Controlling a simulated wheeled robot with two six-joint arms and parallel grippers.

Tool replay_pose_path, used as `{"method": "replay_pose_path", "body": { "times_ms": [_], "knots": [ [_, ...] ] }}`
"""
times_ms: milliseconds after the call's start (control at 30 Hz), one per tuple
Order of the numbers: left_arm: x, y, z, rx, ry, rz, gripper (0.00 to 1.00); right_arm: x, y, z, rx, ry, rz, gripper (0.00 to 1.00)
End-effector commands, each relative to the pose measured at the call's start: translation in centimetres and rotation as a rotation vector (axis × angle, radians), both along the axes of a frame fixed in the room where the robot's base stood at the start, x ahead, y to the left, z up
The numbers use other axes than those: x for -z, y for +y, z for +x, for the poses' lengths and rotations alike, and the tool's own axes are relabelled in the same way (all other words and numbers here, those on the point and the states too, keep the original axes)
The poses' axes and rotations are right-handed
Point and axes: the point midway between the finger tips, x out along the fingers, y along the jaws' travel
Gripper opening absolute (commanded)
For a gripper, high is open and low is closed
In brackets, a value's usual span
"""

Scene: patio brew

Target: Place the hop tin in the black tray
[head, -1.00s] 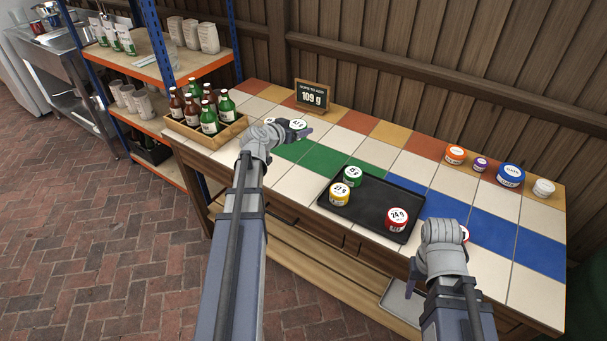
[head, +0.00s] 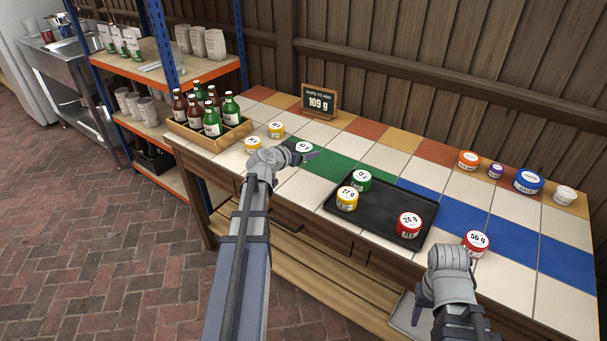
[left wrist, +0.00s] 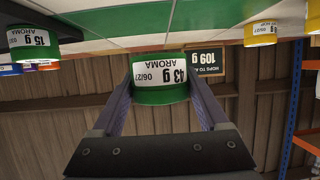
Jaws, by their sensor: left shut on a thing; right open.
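The black tray (head: 335,208) lies on the tiled bench with a green 15 g tin (head: 360,180), a yellow 27 g tin (head: 347,199) and a red 24 g tin (head: 409,226) on it. My left gripper (head: 309,153) is shut on a green 43 g aroma tin (head: 303,146), left of and behind the tray. In the left wrist view this green tin (left wrist: 160,94) sits between both fingers, its label upside down. Whether it touches the bench is unclear. My right gripper (head: 422,295) is open and empty by the front edge, below a red 56 g tin (head: 475,244).
Two yellow tins (head: 253,145) stand near the bottle crate (head: 203,143) at left. A sign (head: 320,102) reading 109 g stands at the back. Orange, purple, blue (head: 528,181) and white tins line the back right. The tray's middle has free room.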

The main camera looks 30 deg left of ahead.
Motion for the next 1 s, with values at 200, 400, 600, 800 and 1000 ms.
{"method": "replay_pose_path", "body": {
  "times_ms": [200,400,600,800,1000],
  "knots": [
    [1.8,0.0,0.0,0.0,0.0,0.0,0.21,1.8,0.0,0.0,0.0,0.0,0.0,0.5],
    [2.6,0.0,0.0,0.0,0.0,0.0,0.21,2.6,0.0,0.0,0.0,0.0,0.0,0.5],
    [5.4,0.0,0.0,0.0,0.0,0.0,0.21,5.4,0.0,0.0,0.0,0.0,0.0,0.5],
    [6.5,0.0,0.0,0.0,0.0,0.0,0.21,6.5,0.0,0.0,0.0,0.0,0.0,0.5],
    [6.2,0.0,0.0,0.0,0.0,0.0,0.21,6.2,0.0,0.0,0.0,0.0,0.0,0.5]
  ]
}}
